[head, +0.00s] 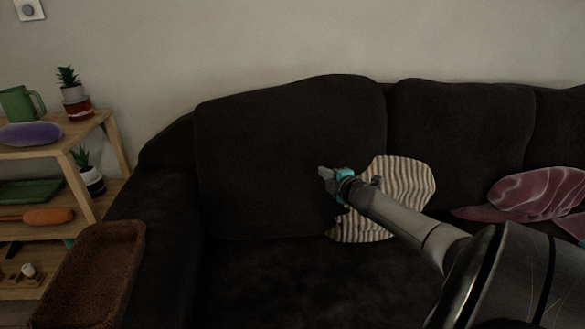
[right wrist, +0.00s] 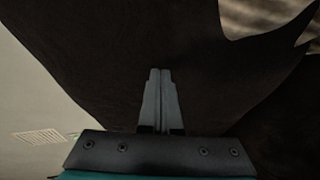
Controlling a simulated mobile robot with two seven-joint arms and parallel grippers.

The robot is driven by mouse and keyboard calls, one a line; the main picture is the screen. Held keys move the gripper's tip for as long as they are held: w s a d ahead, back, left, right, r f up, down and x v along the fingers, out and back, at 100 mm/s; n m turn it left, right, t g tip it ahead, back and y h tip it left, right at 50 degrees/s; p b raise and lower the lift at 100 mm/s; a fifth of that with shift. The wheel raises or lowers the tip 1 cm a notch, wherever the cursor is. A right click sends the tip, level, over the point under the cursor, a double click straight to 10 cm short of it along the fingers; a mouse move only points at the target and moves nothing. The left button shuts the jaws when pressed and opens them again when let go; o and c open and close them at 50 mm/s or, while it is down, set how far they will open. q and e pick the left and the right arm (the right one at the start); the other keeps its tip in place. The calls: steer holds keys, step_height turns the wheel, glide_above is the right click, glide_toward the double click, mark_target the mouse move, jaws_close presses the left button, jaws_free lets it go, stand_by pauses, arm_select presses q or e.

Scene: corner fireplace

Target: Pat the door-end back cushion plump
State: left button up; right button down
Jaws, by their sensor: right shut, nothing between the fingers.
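Dark back cushions stand along the sofa against the wall. The leftmost back cushion (head: 280,130) is large, with a rounded top edge. My right gripper (head: 323,172) is in front of its right part, shut and empty. In the right wrist view the two fingers (right wrist: 160,95) are pressed together, with the dark cushion fabric (right wrist: 90,60) filling much of the picture beyond them. I cannot tell whether the fingertips touch the fabric. Which end is the door end is not shown. My left gripper is not in view.
A striped cushion (head: 402,180) leans behind my right forearm. A pink cushion (head: 535,193) lies further right on the seat. A brown tray (head: 97,270) sits on the sofa's left arm. A wooden shelf (head: 88,131) with plants and a green mug (head: 18,104) stands at the left.

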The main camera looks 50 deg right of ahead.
steer(key=shift+s+d, duration=0.2)
steer(key=shift+s, duration=0.05)
steer(key=b+x, duration=0.2)
steer(key=shift+w+d, duration=0.1)
steer(key=shift+d, duration=0.25)
stand_by(0.4)
